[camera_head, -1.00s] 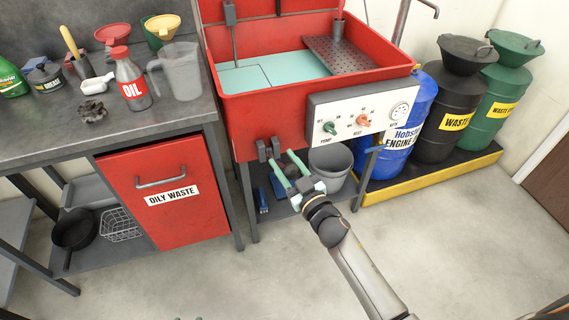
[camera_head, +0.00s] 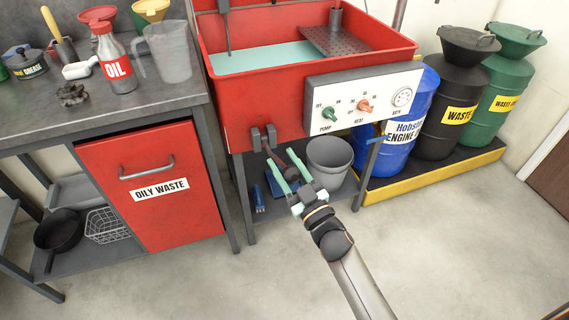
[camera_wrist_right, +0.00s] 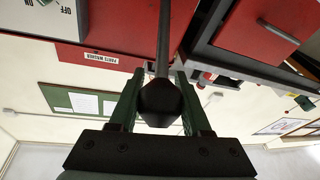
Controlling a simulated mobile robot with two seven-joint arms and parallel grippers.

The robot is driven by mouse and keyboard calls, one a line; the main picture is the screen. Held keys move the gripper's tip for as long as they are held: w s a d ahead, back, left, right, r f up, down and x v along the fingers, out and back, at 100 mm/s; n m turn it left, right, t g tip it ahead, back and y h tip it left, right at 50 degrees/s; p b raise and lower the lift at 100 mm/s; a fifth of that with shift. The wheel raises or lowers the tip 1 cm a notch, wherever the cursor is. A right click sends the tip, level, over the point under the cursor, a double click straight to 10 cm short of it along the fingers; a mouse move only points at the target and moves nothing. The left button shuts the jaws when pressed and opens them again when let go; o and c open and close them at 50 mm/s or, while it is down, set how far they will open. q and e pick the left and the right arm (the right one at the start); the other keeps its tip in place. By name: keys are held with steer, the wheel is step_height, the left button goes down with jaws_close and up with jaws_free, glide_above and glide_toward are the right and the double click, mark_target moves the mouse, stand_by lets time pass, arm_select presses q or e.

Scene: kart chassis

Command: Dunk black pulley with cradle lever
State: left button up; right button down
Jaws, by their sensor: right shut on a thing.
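The cradle lever (camera_head: 272,153) is a dark rod with a black knob, coming from a bracket on the front of the red parts washer. It slants down toward my right gripper (camera_head: 283,171). In the right wrist view, the lever's black knob (camera_wrist_right: 160,101) sits between the green fingers of my right gripper (camera_wrist_right: 159,103), which is shut on it. A grey perforated rack (camera_head: 350,36) stands in the washer basin, with a dark upright cylinder at its back. I cannot make out the black pulley for sure. My left gripper is not in view.
The washer's control panel (camera_head: 363,98) is just right of the lever. A grey bucket (camera_head: 329,163) and blue items stand on the shelf below. The oily waste cabinet (camera_head: 160,190) is at left; drums (camera_head: 405,118) stand at right. The floor in front is clear.

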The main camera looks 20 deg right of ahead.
steer(key=shift+c, duration=1.8)
jaws_free()
steer(key=shift+s, duration=0.1)
steer(key=v, duration=1.2)
steer(key=shift+s+d+p, duration=0.15)
steer(key=shift+s+p, duration=0.05)
steer(key=shift+p, duration=0.15)
